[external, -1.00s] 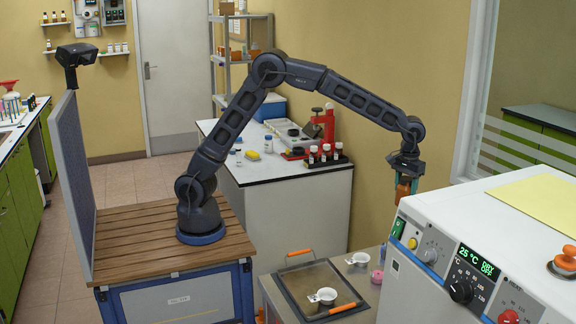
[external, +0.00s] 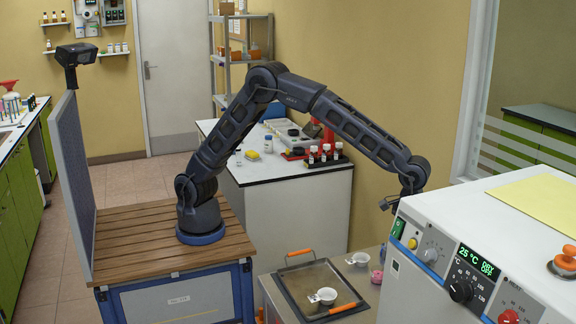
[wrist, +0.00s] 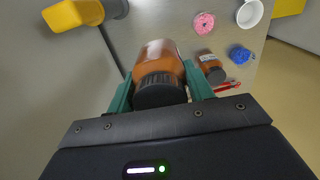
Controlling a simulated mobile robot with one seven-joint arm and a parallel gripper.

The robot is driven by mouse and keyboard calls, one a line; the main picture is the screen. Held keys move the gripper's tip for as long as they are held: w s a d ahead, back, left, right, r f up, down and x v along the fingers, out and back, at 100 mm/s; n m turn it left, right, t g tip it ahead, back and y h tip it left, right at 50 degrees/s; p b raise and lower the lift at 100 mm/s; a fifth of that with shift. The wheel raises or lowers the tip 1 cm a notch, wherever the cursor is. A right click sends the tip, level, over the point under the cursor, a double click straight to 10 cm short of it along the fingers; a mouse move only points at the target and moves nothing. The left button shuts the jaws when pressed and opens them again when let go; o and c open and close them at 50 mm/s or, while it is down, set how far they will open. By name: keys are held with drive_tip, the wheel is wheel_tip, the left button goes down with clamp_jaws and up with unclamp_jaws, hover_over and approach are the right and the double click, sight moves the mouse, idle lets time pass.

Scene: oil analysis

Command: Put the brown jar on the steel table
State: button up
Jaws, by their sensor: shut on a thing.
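The brown jar (wrist: 160,62) with a black lid (wrist: 160,90) is between the teal fingers of my gripper (wrist: 159,82) in the wrist view, gripped near its lid. My gripper is shut on it. The steel table (wrist: 150,18) shows beyond and below the jar; I cannot tell whether the jar touches it. In the external view the white oven (external: 440,230) hides my gripper and the jar. Part of the steel table (external: 365,292) shows left of the oven.
On the table are a second, smaller brown jar (wrist: 210,65), a pink item (wrist: 203,23), a white cup (wrist: 249,13), a blue item (wrist: 241,53) and a red pen (wrist: 228,86). A tray with orange handles (external: 318,285) stands there too. Bare table shows around the held jar.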

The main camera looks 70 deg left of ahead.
wheel_tip(320, 180, down, 17)
drive_tip(key=shift+r, duration=0.2)
idle(0.4)
drive_tip(key=shift+f, duration=0.15)
drive_tip(key=o, duration=1.1)
